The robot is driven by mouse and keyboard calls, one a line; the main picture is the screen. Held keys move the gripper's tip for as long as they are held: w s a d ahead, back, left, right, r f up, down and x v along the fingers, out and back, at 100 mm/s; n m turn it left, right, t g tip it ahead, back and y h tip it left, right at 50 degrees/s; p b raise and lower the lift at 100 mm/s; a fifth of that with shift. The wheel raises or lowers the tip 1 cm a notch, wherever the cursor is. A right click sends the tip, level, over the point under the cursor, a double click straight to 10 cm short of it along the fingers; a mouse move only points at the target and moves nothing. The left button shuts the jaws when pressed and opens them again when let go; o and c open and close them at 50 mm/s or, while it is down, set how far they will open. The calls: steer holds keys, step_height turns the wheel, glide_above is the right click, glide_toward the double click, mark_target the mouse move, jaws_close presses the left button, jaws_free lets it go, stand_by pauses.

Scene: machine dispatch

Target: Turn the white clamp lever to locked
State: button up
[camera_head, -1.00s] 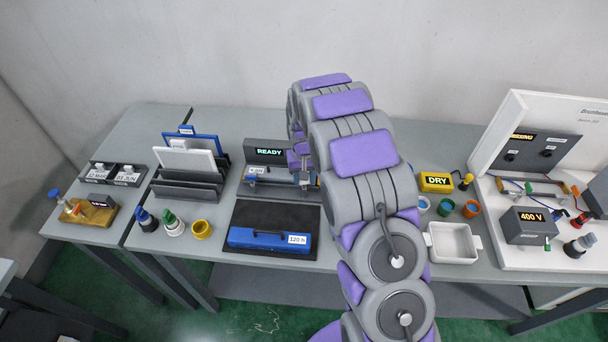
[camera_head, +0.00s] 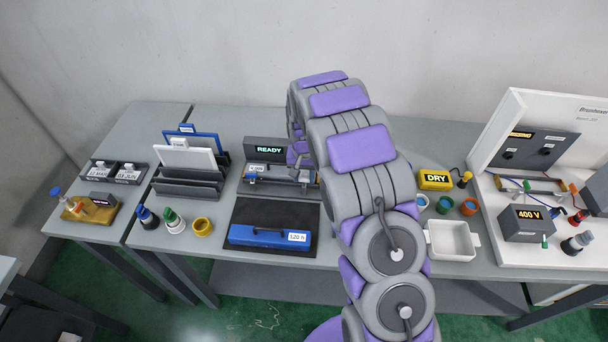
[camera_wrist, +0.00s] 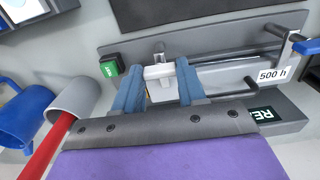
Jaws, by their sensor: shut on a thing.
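The white clamp lever (camera_wrist: 158,73) shows in the wrist view on the front of a grey machine fixture (camera_wrist: 225,48). My gripper (camera_wrist: 160,84) has its two blue fingers on either side of the lever, shut on it. In the head view the fixture (camera_head: 283,192) stands at the back of the middle table, below a dark display (camera_head: 268,150) reading READY. My arm covers its right end there, and the lever cannot be made out. A bar-shaped part labelled 500 h (camera_wrist: 272,74) lies along the fixture in the wrist view.
A green button (camera_wrist: 110,67) sits beside the lever in the wrist view. A blue case labelled 120 h (camera_head: 262,237) lies on a black mat in front of the fixture. A rack (camera_head: 188,180) stands left, a white tray (camera_head: 452,240) right of my arm.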

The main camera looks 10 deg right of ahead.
steer(key=o, duration=1.1)
steer(key=shift+c, duration=0.2)
steer(key=shift+r, duration=0.1)
step_height(320, 180, up, 17)
steer(key=p, duration=0.1)
steer(key=shift+a, duration=0.1)
